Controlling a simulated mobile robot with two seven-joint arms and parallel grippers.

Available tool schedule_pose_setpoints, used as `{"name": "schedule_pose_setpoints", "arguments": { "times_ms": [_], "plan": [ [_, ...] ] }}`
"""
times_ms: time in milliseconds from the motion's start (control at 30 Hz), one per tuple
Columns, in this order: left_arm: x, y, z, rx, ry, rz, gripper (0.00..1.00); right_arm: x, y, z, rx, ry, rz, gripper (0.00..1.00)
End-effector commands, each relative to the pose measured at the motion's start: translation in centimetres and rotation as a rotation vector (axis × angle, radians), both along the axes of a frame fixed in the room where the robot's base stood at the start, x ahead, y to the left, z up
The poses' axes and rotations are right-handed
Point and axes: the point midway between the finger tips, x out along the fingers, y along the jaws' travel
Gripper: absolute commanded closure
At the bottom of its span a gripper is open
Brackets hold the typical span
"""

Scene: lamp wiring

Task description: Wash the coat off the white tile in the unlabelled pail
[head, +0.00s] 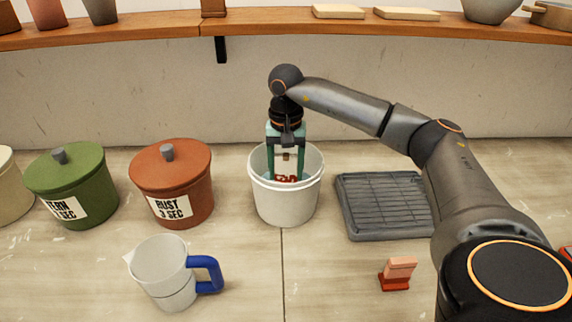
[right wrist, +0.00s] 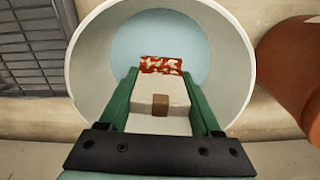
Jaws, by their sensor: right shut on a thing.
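The unlabelled white pail (head: 285,204) stands in the middle of the counter, with pale blue liquid in it. My right gripper (head: 286,172) points down into the pail's mouth. It is shut on the white tile (right wrist: 155,94), whose lower end carries a patchy red coat (right wrist: 162,65). In the right wrist view the pail's rim (right wrist: 85,65) surrounds the tile, and the coated end is over or at the liquid; I cannot tell if it touches. My left gripper is not in view.
A rust-labelled pail (head: 172,187) and a green pail (head: 72,187), both lidded, stand to the left. A jug (head: 163,275) with a blue handle is in front. A grey rack (head: 385,206) lies right, with a small red-and-pink block (head: 398,273) before it.

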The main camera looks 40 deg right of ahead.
Motion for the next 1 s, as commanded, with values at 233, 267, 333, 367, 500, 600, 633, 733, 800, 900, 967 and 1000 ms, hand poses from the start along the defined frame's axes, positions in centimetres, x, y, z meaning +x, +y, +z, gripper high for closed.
{"name": "schedule_pose_setpoints", "arguments": {
  "times_ms": [233, 267, 333, 367, 500, 600, 633, 733, 800, 900, 967, 1000],
  "plan": [
    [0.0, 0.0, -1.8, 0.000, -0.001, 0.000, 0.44, 0.0, 0.0, -2.8, -0.001, -0.001, 0.000, 0.94],
    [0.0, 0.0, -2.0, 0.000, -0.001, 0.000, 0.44, 0.0, 0.0, -3.1, 0.000, 0.000, 0.000, 0.94],
    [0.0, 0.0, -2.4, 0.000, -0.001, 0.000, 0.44, 0.0, 0.0, -3.9, -0.001, 0.001, 0.000, 0.94],
    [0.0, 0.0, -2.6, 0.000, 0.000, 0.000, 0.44, 0.0, 0.0, -4.1, -0.001, 0.001, 0.000, 0.94],
    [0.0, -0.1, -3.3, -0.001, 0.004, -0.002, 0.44, 0.0, 0.0, -5.2, 0.000, 0.000, 0.000, 0.94],
    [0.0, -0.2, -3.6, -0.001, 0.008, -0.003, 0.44, 0.0, 0.0, -5.8, 0.001, -0.001, 0.000, 0.94],
    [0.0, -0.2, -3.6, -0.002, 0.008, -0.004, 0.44, 0.0, 0.0, -5.9, 0.001, -0.001, 0.000, 0.94],
    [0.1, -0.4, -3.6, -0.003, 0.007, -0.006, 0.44, 0.0, 0.0, -6.2, 0.001, -0.001, 0.000, 0.94],
    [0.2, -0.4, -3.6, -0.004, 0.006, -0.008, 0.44, 0.0, 0.0, -6.3, 0.001, -0.001, 0.000, 0.94],
    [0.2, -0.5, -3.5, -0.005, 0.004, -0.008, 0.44, 0.0, 0.0, -6.3, 0.001, -0.001, 0.000, 0.94],
    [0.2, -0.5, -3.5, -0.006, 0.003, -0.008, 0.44, 0.0, 0.0, -6.3, 0.001, -0.001, 0.000, 0.94],
    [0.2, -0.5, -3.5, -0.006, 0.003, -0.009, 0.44, 0.0, 0.0, -6.3, 0.001, -0.001, 0.000, 0.94]
  ]
}}
